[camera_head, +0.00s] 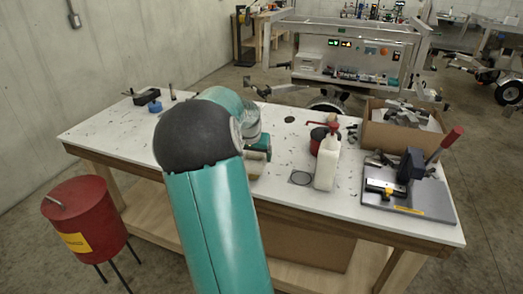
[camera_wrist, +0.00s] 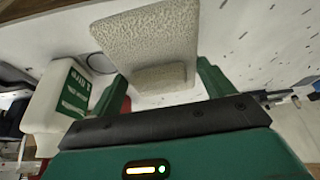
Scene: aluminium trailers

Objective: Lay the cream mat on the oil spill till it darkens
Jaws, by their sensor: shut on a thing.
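The cream mat (camera_wrist: 150,35) is a speckled pad with a smaller raised block (camera_wrist: 160,77) of the same material on its near side. In the wrist view my gripper (camera_wrist: 163,80) is shut on this block, one green finger at each side. The mat looks pale over the face I see; I cannot tell whether it touches the table. In the head view my arm hides most of my gripper (camera_head: 258,152) and the mat.
A white bottle (camera_head: 327,163) stands close right of my gripper, with a red can (camera_head: 318,138) behind it. A cardboard box (camera_head: 402,130) and a lever tool on a grey plate (camera_head: 410,198) fill the table's right. The table's left (camera_head: 110,130) is mostly clear. A red bin (camera_head: 85,215) stands at left.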

